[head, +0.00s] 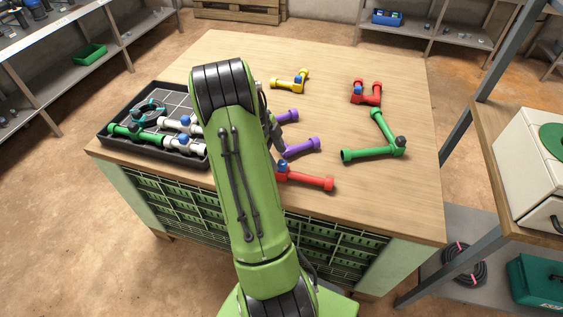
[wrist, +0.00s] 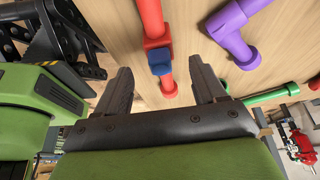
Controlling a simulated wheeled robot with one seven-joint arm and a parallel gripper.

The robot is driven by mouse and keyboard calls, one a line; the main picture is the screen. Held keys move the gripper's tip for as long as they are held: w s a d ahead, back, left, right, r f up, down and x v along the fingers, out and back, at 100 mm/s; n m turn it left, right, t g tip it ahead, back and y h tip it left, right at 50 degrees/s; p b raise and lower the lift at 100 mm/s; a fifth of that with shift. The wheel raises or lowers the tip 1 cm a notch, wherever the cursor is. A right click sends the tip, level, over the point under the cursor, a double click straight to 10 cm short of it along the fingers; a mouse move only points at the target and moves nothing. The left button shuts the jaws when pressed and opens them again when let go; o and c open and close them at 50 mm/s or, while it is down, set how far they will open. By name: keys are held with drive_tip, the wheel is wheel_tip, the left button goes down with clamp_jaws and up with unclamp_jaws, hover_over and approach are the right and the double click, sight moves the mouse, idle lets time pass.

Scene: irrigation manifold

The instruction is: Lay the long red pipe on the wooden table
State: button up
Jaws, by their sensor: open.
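The long red pipe (head: 310,181) with a blue valve lies on the wooden table (head: 330,222) near its front edge; my arm hides its left part in the head view. In the wrist view, the red pipe (wrist: 151,22) and its blue valve (wrist: 160,61) show between and just beyond my fingers. My gripper (wrist: 160,75) is open, with a finger on either side and nothing held between them. In the head view my arm mostly hides the gripper.
A purple pipe (head: 301,148) lies just behind the red one. A green pipe (head: 375,153), a short red piece (head: 367,98) and a yellow one (head: 290,83) lie further off. A black tray (head: 112,139) with fittings is at left. The table's front right is clear.

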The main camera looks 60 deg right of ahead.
drive_tip(key=w+a+r+n+t+h+p, duration=0.1)
drive_tip(key=w+a+r+n, duration=0.2)
drive_tip(key=r, duration=0.3)
drive_tip(key=w+a+r+n+t+p, duration=0.1)
drive_tip(key=w+a+r+n, duration=0.25)
drive_tip(key=r, duration=0.25)
drive_tip(key=a+r+n+t, duration=0.2)
drive_tip(key=a+r+n, duration=0.4)
drive_tip(key=a+n, duration=0.3)
drive_tip(key=s+a+r+n+t, duration=0.1)
drive_tip(key=s+a+n+t, duration=0.2)
drive_tip(key=a+n, duration=0.6)
drive_tip(key=s+a+n+t+y, duration=0.1)
drive_tip(key=s+a+n+t, duration=0.2)
drive_tip(key=s+a+n, duration=0.3)
drive_tip(key=a+n, duration=0.3)
drive_tip(key=a, duration=0.2)
drive_tip(key=shift+a+r+n+y, duration=0.3)
drive_tip(key=shift+a+r+n, duration=0.05)
drive_tip(key=shift+r, duration=0.1)
